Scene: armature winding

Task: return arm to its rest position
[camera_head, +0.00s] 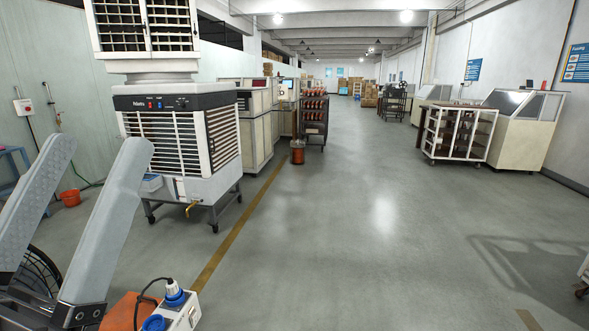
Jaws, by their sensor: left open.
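My left gripper (98,150) shows large at the lower left of the head view. Its two long grey fingers point up and forward and stand well apart. It is open, and nothing is seen between the fingers except the floor and wall behind. My right gripper and right arm are not in view.
A white air cooler (176,145) on a wheeled stand is just beyond the left gripper. A socket box (182,318) with blue connectors is at the bottom. A rack of copper-coloured spools (314,115) stands farther back. A white trolley (458,132) is at right. The middle floor is clear.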

